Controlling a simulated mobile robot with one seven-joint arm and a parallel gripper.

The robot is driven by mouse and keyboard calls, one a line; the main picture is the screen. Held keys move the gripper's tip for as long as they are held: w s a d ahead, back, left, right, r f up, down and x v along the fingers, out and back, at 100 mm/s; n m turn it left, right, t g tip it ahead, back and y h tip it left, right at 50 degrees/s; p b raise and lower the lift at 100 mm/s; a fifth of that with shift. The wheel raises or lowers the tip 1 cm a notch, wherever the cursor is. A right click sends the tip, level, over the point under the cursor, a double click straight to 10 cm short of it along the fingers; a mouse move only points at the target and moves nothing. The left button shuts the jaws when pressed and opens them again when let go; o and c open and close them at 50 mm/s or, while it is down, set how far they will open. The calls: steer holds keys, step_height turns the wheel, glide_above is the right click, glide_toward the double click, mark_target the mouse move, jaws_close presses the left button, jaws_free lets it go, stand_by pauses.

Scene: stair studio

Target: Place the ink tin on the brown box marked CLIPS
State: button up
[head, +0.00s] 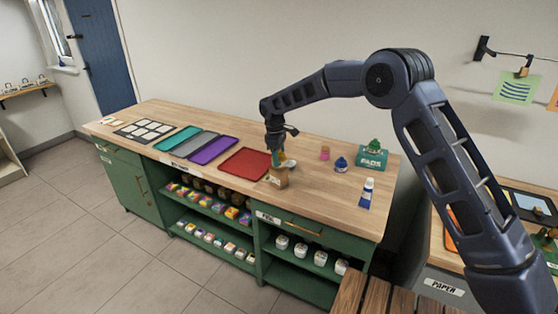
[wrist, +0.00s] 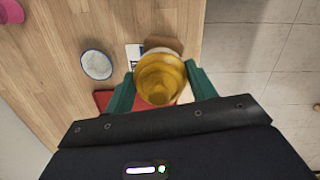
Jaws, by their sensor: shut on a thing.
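My gripper (head: 279,160) is over the counter, near its front edge. In the wrist view, its green fingers (wrist: 160,86) are shut on a round golden-yellow tin (wrist: 160,76), one on each side. The tin shows only as a small yellow patch in the head view (head: 282,156). The brown box (head: 277,178) stands on the counter just below the gripper; its marking is too small to read. A brown edge of it shows behind the tin in the wrist view (wrist: 166,43). I cannot tell whether the tin touches the box.
A red tray (head: 244,163) lies left of the box. A white round dish (head: 290,164) is close behind it. A pink jar (head: 325,153), a blue bottle (head: 341,164), a green PADS box (head: 372,158) and a blue-white tube (head: 367,193) stand to the right.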

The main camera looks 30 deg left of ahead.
steer(key=shift+f, duration=0.75)
steer(key=shift+f, duration=0.15)
steer(key=o, duration=1.2)
steer(key=shift+o, duration=0.2)
steer(key=r, duration=0.4)
steer(key=a+r, duration=0.1)
steer(key=r, duration=0.7)
steer(key=shift+s+a+r, duration=0.1)
steer(key=shift+a, duration=0.1)
